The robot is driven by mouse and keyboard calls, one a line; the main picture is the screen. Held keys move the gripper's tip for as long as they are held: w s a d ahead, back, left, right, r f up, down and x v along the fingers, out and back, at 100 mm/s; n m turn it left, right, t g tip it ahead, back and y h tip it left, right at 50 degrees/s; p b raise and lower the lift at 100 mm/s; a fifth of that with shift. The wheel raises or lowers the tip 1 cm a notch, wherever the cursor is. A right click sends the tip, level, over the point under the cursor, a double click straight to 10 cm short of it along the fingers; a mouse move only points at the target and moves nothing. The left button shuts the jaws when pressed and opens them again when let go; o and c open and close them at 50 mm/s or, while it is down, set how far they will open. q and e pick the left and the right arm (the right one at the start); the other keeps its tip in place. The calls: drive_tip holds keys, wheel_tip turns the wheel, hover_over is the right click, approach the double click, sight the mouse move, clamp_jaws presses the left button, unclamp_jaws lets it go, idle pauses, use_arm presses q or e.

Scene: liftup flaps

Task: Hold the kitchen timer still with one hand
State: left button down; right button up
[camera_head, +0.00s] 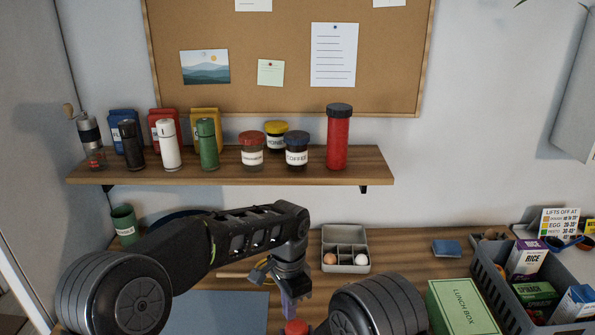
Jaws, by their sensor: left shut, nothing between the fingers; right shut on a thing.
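A red round-topped thing (296,327), apparently the kitchen timer, shows at the bottom edge, mostly cut off. My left gripper (289,306) points down just above it, shut with nothing held; its tips look close to or touching the red top. My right arm comes in from the bottom. A dark part of my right gripper (319,327) shows right beside the red thing and is shut on it; its fingers are mostly hidden by the arm and the frame edge.
A grey compartment box (345,236) with eggs stands behind the grippers. A green lunch box (462,307) and a grey crate (486,278) of packages stand at right. A shelf (230,170) with jars and bottles hangs above. A blue-grey mat (225,312) lies at front left.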

sight(287, 327)
use_arm(q)
drive_tip(key=shift+f, duration=0.15)
drive_tip(key=shift+a+f, duration=0.15)
drive_tip(key=shift+f, duration=3.35)
drive_tip(key=shift+f, duration=0.1)
drive_tip(key=shift+w+a, duration=0.2)
drive_tip(key=shift+a, duration=0.05)
drive_tip(key=shift+w+a, duration=0.15)
drive_tip(key=shift+w, duration=0.6)
drive_tip(key=shift+w, duration=0.1)
drive_tip(key=shift+w+r, duration=0.1)
drive_tip(key=shift+r, duration=0.15)
